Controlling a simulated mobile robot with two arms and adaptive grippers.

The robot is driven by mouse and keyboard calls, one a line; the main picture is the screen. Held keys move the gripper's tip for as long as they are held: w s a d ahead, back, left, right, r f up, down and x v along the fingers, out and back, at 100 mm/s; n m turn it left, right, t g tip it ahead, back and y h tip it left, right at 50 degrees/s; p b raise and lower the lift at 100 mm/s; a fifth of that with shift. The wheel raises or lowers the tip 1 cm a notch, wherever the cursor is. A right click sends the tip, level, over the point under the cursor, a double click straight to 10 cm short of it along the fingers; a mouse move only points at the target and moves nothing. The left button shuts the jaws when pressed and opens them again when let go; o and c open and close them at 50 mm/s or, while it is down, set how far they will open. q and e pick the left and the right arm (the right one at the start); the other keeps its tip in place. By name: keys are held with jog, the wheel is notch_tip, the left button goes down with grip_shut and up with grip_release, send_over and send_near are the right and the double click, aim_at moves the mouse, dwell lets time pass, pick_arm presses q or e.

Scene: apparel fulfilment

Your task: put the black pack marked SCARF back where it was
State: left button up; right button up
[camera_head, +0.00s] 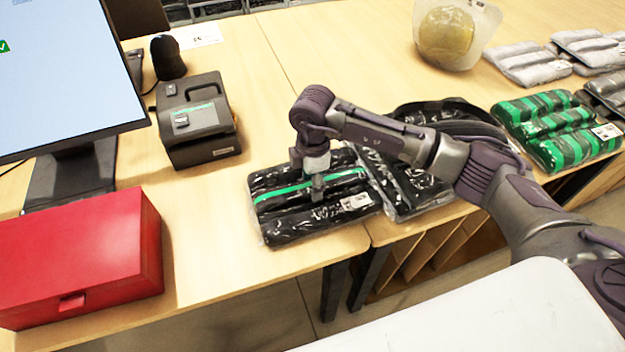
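A black pack with a green stripe and a white label (290,223) lies in clear wrap on the table, near its front edge; no SCARF marking is legible on it. My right gripper (318,187) points down at the middle of this pack, its fingertips at or just above the wrap. Whether the fingers are open or closed on the pack does not show. Another wrapped black pack (409,207) lies just to the right, partly hidden under my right arm. My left gripper is not in view.
A red box (80,255), a label printer (197,120) and a monitor (60,70) stand at left. Green-striped packs (555,130), grey packs (530,65) and a clear bag with a yellow item (446,38) lie at right. The table (290,80) behind the black packs is clear.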

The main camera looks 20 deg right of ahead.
jog(key=shift+o, duration=1)
jog(key=shift+r, duration=0.15)
notch_tip(320, 180, up, 12)
jog(key=b, duration=0.1)
